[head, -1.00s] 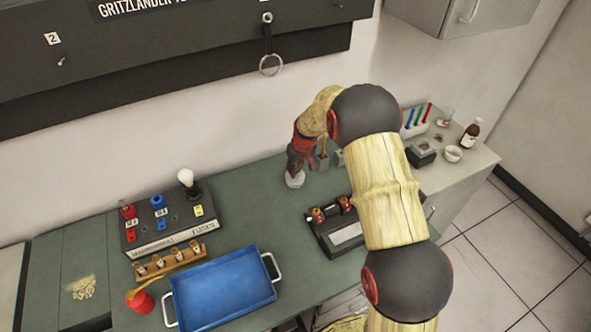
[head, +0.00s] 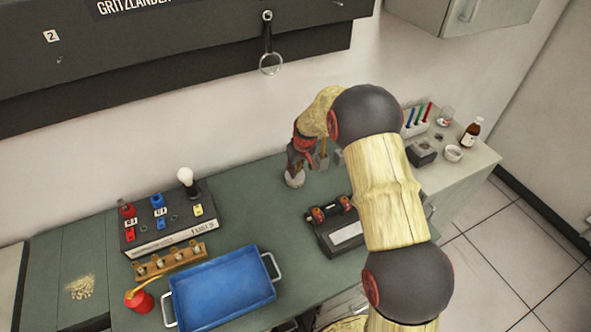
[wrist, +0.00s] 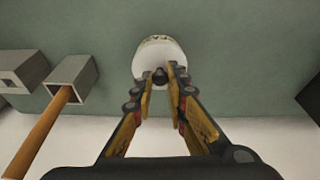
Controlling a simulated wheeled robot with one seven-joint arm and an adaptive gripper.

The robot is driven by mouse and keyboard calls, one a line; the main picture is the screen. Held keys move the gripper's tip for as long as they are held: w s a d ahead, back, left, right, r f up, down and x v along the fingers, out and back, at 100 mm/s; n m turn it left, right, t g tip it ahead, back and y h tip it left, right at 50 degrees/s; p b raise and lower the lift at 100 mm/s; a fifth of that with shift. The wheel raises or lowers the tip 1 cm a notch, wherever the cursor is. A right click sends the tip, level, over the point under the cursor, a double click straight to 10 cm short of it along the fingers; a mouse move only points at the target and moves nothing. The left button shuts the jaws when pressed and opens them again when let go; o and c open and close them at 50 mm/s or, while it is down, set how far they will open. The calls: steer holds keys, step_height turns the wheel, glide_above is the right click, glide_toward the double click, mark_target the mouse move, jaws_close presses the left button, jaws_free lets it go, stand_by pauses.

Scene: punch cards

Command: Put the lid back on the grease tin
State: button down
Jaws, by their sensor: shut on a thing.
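The grease tin (wrist: 155,40) is a small round white container with dark marks on its side, standing on the green bench top. A white lid (wrist: 148,66) with a dark knob faces the wrist camera over it. It is too small to tell whether the lid sits flush on the tin. My gripper (wrist: 160,76) points down, with its yellow and black fingers closed on the knob. In the head view my gripper (head: 296,174) is right above the white tin and lid (head: 295,181), which are partly hidden by the fingers.
A grey square holder with a wooden handle (wrist: 44,125) stands left of the tin in the wrist view, beside another grey block (wrist: 20,70). In the head view, a black device (head: 335,225), blue tray (head: 222,290) and switch box (head: 168,222) stand nearer.

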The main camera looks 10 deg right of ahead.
stand_by(0.4)
steer(key=c, duration=1.7)
jaws_free()
steer(key=shift+o, duration=1)
steer(key=shift+o, duration=1.4)
steer(key=shift+r, duration=0.1)
steer(key=shift+r+p, duration=1.55)
steer(key=shift+r, duration=1.8)
steer(key=shift+c, duration=0.9)
steer(key=c, duration=1.1)
